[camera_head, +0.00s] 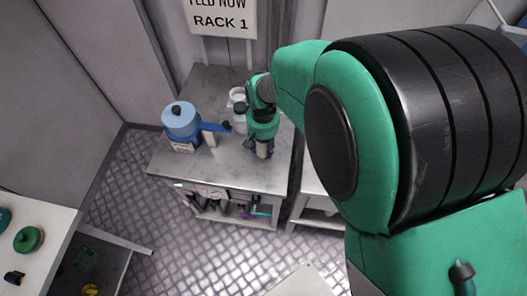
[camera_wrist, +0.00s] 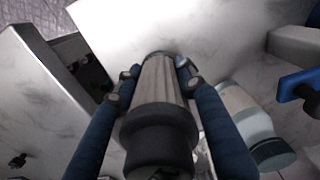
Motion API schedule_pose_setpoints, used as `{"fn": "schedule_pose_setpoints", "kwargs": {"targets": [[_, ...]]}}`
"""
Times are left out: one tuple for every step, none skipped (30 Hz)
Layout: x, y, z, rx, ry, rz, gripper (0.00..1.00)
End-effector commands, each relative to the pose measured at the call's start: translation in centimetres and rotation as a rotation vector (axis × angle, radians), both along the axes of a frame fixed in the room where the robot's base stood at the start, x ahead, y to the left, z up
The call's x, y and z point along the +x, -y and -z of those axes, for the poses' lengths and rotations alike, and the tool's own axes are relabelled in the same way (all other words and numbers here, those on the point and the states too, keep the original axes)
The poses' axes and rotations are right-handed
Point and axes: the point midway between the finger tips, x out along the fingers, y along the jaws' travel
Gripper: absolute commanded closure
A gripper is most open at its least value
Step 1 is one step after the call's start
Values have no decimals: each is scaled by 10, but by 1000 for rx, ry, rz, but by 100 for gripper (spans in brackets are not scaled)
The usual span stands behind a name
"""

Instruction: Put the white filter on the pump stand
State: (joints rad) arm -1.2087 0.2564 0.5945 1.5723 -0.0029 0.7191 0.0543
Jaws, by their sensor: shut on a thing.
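My gripper (camera_wrist: 153,80) is shut on a pale grey, ribbed cylinder (camera_wrist: 158,76) with a dark collar and dark cap. It appears to be the white filter, though it looks grey here. The blue fingers press it from both sides, and the marbled counter lies beyond it. In the head view my gripper (camera_head: 262,150) is over the front right of the counter, with the held thing barely visible. A light blue pump-like unit (camera_head: 182,124) with a black knob stands at the counter's left, a blue arm reaching right. I cannot tell which part is the pump stand.
A white bottle with a dark lid (camera_head: 240,112) stands close to my gripper and shows beside the right finger in the wrist view (camera_wrist: 240,105). A white round container (camera_head: 236,96) is behind it. The counter (camera_head: 165,162) has clear room at its front left.

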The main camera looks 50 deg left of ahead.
Motion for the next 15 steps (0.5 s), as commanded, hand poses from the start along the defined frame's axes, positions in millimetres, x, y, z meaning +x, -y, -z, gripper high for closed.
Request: {"fn": "schedule_pose_setpoints", "kwargs": {"targets": [[-1,2,10,-4,-2,0,88],[-1,2,14,-4,-2,0,88],[-1,2,19,-4,-2,0,88],[-1,2,23,-4,-2,0,88],[-1,2,26,-3,-1,0,88],[-1,2,30,-3,-1,0,88],[-1,2,32,-2,-1,0,88],[-1,2,33,-2,-1,0,88],[-1,2,35,-2,-1,0,88],[-1,2,35,-2,-1,0,88],[-1,2,35,-2,-1,0,88],[-1,2,35,-1,0,0,88],[-1,2,35,-1,0,0,88],[-1,2,34,-1,0,0,88],[-1,2,34,-2,-1,0,88]]}}
